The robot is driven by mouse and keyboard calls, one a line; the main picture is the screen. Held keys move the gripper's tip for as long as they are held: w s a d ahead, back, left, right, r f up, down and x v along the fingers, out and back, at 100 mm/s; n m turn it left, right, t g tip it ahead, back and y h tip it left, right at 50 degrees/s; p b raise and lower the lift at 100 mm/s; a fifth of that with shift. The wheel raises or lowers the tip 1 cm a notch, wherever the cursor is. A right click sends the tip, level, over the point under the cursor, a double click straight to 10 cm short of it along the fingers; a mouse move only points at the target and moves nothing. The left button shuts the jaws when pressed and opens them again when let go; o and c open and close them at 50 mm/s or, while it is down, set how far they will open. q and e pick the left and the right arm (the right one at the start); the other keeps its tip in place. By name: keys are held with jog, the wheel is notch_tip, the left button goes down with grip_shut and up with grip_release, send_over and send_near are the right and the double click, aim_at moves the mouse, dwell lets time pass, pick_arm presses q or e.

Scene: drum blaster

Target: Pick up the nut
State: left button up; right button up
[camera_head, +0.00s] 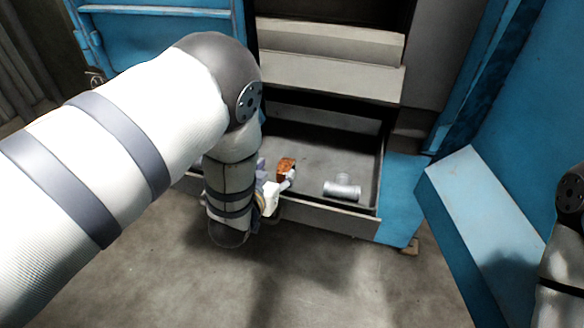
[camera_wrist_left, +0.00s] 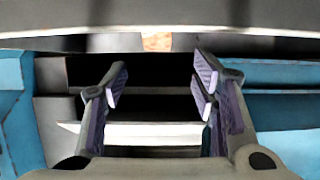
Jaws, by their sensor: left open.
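The nut (camera_head: 286,166) appears as a small rusty orange-brown piece in the open drawer (camera_head: 330,217) in the head view. In the left wrist view the nut (camera_wrist_left: 157,41) shows at the top middle, beyond the fingertips and partly cut off by a pale band. My left gripper (camera_head: 277,171) is at the drawer's front, close to the nut, with its arm hiding the drawer's left part. In the left wrist view my left gripper (camera_wrist_left: 161,76) has its two purple-padded fingers apart, with nothing between them. Whether a finger touches the nut is unclear. My right gripper is out of view.
A grey metal pipe tee (camera_head: 342,188) lies in the drawer, right of the nut. Grey drawer fronts (camera_head: 332,78) rise behind. Blue cabinet panels (camera_head: 500,220) stand at the right. My right arm shows at the right edge. The concrete floor in front is clear.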

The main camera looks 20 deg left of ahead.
aim_at(286, 162)
pick_arm(q)
jog(key=x, duration=0.3)
jog(key=b+x, duration=0.1)
jog(key=x, duration=0.4)
jog(key=shift+w+d+f+b, duration=0.15)
jog(key=shift+d+f+b, duration=0.15)
jog(key=shift+f, duration=0.15)
jog(key=shift+w, duration=0.15)
jog(key=shift+r, duration=0.2)
jog(key=shift+c, duration=0.3)
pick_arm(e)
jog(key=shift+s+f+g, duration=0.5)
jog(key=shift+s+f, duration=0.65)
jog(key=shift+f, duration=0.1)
pick_arm(q)
grip_shut()
